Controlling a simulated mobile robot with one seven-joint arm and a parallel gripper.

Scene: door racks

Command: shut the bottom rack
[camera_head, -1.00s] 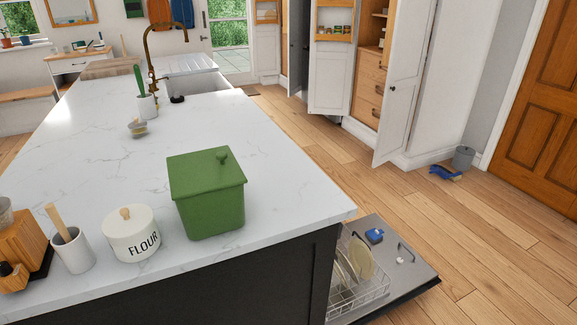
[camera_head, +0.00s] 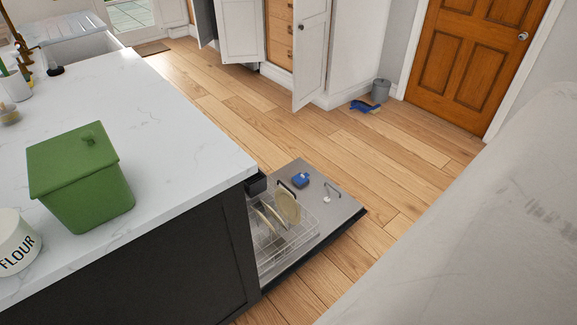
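The bottom rack (camera_head: 279,241) is a wire dish rack, pulled out over the lowered door (camera_head: 335,208) of a dishwasher set into the end of the dark island. Several plates (camera_head: 288,207) stand in the rack. A blue item (camera_head: 301,180) and a small white item lie on the open door beyond the rack. The rack's inner end is hidden by the island's corner. My gripper is not in view.
The island's white top (camera_head: 180,130) bears a green bin (camera_head: 82,180) and a flour jar (camera_head: 14,243). A large pale surface fills the lower right. Wooden floor (camera_head: 400,160) is clear between the dishwasher and the wooden door (camera_head: 472,60). A grey bucket (camera_head: 381,91) and blue brush (camera_head: 364,106) sit by the wall.

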